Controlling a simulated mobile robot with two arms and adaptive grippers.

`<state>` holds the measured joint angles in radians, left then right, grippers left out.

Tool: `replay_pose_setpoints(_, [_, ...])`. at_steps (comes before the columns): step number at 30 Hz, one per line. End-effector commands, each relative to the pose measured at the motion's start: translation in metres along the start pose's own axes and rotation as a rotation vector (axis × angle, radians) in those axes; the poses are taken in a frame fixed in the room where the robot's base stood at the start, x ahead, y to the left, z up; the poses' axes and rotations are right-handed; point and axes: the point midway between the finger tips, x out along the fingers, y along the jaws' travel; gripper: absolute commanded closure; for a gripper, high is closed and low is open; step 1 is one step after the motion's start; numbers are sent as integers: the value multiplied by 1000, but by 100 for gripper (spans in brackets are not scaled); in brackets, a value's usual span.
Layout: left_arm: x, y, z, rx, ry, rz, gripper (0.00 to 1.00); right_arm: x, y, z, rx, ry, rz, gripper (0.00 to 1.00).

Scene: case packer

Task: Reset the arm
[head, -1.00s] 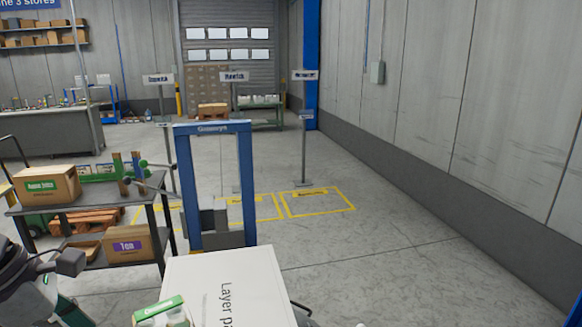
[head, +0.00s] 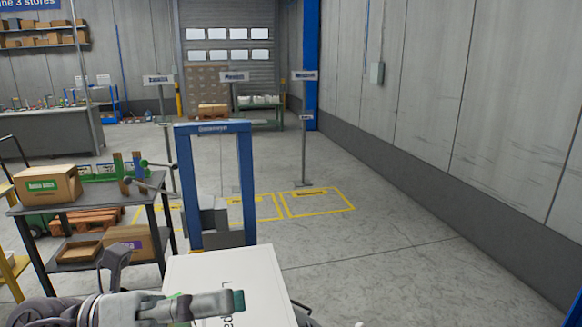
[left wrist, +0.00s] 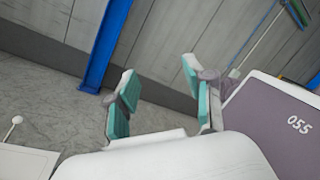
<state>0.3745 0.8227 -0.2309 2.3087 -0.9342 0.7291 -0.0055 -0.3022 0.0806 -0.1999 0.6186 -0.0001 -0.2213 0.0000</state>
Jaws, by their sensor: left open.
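My left gripper (head: 238,302) is in the lower part of the head view, its arm coming in from the left. It is in front of the white box (head: 220,265) marked "Layer pa…" and hides part of its top and lettering. In the left wrist view the two teal-padded fingers of my left gripper (left wrist: 158,90) stand apart with nothing between them. My right gripper is not in view.
A dark shelf cart (head: 95,215) with a brown carton (head: 48,184) stands at left. A blue frame (head: 183,180) stands just beyond the white box. Signposts and yellow floor squares (head: 318,202) lie farther off. The floor at right is clear up to the wall.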

Motion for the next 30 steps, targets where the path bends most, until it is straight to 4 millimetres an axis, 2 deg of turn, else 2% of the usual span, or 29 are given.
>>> replay_pose_setpoints(3, [-9,4,39,-252,-372,-130,47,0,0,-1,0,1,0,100])
replay_pose_setpoints(5, [-24,17,56,-387,-560,-164,47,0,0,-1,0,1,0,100])
replay_pose_setpoints(6, [-37,31,64,-481,-687,-176,47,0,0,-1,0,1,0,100])
replay_pose_setpoints(8, [-60,57,70,-628,-876,-177,47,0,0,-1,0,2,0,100])
replay_pose_setpoints(11, [-103,110,57,-884,-1182,-137,47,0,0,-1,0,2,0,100])
replay_pose_setpoints(12, [-120,132,43,-987,-1300,-104,47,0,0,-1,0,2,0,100])
replay_pose_setpoints(14, [-143,162,16,-1131,-1456,-45,47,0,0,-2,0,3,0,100])
replay_pose_setpoints(15, [-155,179,-5,-1221,-1548,-1,47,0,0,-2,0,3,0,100])
replay_pose_setpoints(17, [-171,200,-39,-1347,-1673,74,47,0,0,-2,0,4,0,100])
replay_pose_setpoints(19, [-184,218,-83,-1487,-1799,169,47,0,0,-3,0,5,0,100])
replay_pose_setpoints(21, [-194,229,-126,-1613,-1904,270,47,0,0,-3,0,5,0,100])
replay_pose_setpoints(24, [-201,234,-182,-1764,-2018,412,47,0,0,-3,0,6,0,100])
replay_pose_setpoints(30, [-203,223,-270,-1998,-2159,675,47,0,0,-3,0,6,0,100])
